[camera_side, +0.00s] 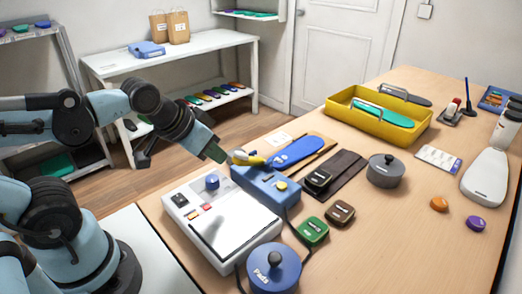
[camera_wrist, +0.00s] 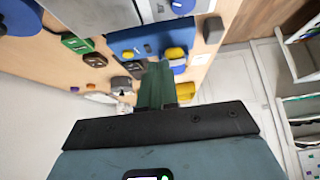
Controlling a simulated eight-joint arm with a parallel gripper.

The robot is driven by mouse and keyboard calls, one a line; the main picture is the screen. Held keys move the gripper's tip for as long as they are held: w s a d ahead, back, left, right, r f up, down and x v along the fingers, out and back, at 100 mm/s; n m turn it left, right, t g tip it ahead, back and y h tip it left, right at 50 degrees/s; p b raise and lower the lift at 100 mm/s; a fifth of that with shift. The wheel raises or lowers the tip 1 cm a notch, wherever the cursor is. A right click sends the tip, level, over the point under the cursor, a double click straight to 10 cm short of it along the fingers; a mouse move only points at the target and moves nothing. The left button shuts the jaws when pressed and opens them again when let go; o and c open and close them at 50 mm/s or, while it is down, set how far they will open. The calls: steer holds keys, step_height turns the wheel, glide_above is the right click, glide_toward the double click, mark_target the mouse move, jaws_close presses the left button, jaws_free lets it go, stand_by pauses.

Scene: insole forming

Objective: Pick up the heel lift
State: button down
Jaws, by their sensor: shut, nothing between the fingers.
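No thing in view is plainly marked as the heel lift, and I cannot tell which piece it is. A small orange piece (camera_side: 439,204) and a small purple piece (camera_side: 476,223) lie apart on the right of the wooden table. A green block (camera_side: 312,232), a brown block (camera_side: 340,212) and a dark block (camera_side: 319,181) with labels sit near the table's middle. My gripper (camera_side: 216,153) is shut and empty, in the air above the far end of the white machine. Its green fingers (camera_wrist: 156,85) are together in the wrist view.
The white machine (camera_side: 216,222), a blue unit (camera_side: 264,184) and a blue "Pads" jar (camera_side: 273,270) fill the near left. A grey lidded pot (camera_side: 386,175) and a yellow tray (camera_side: 352,114) with insoles stand farther back. Bare wood lies around the orange and purple pieces.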

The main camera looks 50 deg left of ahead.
stand_by(0.4)
steer(key=shift+c, duration=1.3)
jaws_free()
steer(key=w+d+r+g, duration=0.35)
steer(key=w+r, duration=0.25)
steer(key=w, duration=0.6)
steer(key=g, duration=0.4)
glide_above(319, 176)
step_height(319, 176, down, 7)
steer(key=shift+n, duration=0.3)
step_height(319, 176, down, 11)
steer(key=shift+f, duration=0.2)
